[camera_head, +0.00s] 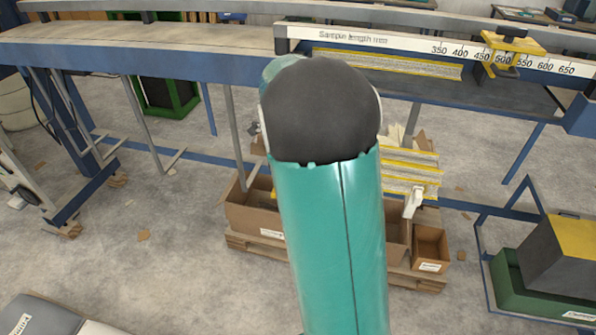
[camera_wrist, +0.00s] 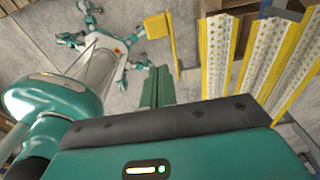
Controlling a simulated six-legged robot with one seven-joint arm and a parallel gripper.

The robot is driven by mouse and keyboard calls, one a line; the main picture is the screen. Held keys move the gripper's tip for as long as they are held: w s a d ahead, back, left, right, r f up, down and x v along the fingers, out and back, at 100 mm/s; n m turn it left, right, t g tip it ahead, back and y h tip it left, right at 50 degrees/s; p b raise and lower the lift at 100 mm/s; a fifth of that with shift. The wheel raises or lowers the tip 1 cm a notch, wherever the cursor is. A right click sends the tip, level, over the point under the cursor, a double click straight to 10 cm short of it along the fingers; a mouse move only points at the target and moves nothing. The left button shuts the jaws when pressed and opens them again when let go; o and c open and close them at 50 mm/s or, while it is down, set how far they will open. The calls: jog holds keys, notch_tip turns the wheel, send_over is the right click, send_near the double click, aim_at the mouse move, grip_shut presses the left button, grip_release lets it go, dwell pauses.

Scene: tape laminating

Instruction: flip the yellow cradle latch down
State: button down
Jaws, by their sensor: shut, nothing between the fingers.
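My gripper (camera_wrist: 157,73) shows in the wrist view as two green fingers pressed together, with nothing between them. A flat yellow plate (camera_wrist: 158,27) on a thin yellow post stands just above and right of the fingertips in the picture, apart from them. It may be the cradle latch; I cannot tell for sure. In the head view my own green arm hides my gripper, and no latch can be made out.
Long yellow-edged, perforated white strips (camera_wrist: 262,55) rise right of my gripper in the wrist view. In the head view, a blue bench (camera_head: 180,62) carries a ruler (camera_head: 400,45) with a yellow slider (camera_head: 512,48). Cardboard boxes (camera_head: 250,208) stand below on a pallet.

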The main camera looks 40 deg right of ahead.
aim_at(273, 191)
jog(key=w+a+f+g+h, duration=0.2)
jog(key=shift+w+f+g, duration=0.2)
jog(key=shift+f+g, duration=0.15)
jog(key=shift+g, duration=0.05)
jog(key=shift+w+a+f+g+h, duration=0.15)
jog(key=shift+w+f+g+h, duration=0.1)
jog(key=shift+f+g+h, duration=0.2)
jog(key=shift+w+a+f+g+h, duration=0.15)
jog(key=shift+w+f+g+h, duration=0.05)
jog(key=shift+f+g+h, duration=0.2)
jog(key=shift+w+a+f, duration=0.15)
jog(key=shift+f, duration=0.25)
jog(key=shift+w+a+f, duration=0.1)
jog(key=shift+f, duration=0.25)
jog(key=shift+a+f, duration=0.1)
jog(key=shift+f, duration=0.05)
